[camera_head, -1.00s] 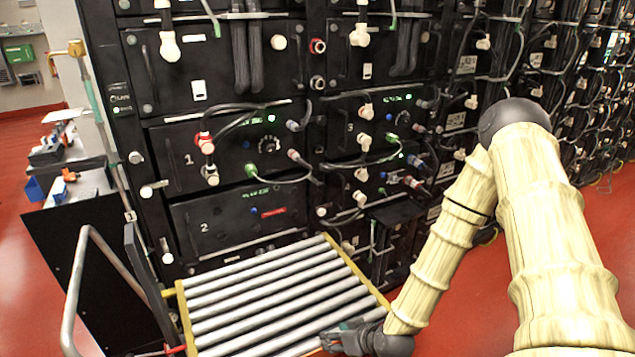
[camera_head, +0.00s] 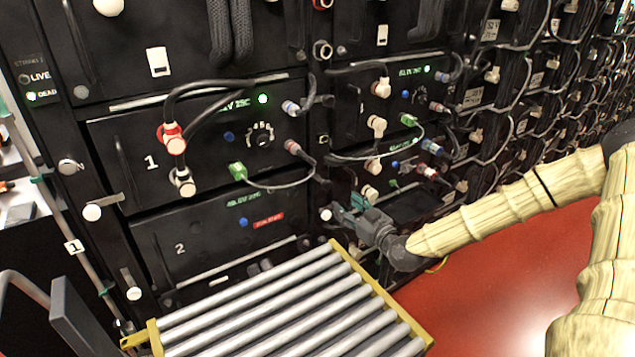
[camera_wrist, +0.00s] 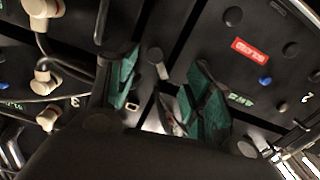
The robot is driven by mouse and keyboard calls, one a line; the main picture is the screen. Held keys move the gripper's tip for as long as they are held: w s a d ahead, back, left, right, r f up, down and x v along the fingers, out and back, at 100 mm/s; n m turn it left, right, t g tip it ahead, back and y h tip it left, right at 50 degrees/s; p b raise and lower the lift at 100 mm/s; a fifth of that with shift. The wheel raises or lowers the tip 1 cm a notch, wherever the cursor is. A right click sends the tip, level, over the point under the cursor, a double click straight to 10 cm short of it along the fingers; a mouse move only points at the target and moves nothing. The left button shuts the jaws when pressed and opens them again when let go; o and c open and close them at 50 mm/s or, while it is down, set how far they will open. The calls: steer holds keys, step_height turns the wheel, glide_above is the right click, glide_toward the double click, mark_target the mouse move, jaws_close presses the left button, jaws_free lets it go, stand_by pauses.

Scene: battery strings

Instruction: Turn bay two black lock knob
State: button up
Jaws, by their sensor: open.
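Bay two (camera_head: 205,235) is the black drawer front marked 2, with a red label and a blue button (camera_head: 243,222). Both also show in the wrist view, with the bay front (camera_wrist: 275,105) at right. Dark round parts (camera_wrist: 233,16) show on it; I cannot tell which is the black lock knob. My gripper (camera_head: 350,208) is at the right of bay two, near a pale knob (camera_head: 326,214) on the rack post. In the wrist view, its teal fingers (camera_wrist: 160,92) are apart and empty. A pale stemmed knob (camera_wrist: 157,60) shows between and beyond them.
A roller table (camera_head: 285,305) with yellow edges stands below bay two. Bay one (camera_head: 135,140) above has cables and plugs. More cabled bays (camera_head: 405,100) are close at the right. Red floor (camera_head: 500,270) is open at the lower right.

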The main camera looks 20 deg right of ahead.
mark_target(329, 187)
steer(key=w, duration=0.7)
steer(key=w+a, duration=0.1)
steer(key=w, duration=0.3)
steer(key=shift+w+r, duration=0.3)
steer(key=shift+w, duration=0.05)
steer(key=shift+c, duration=0.2)
steer(key=c, duration=1)
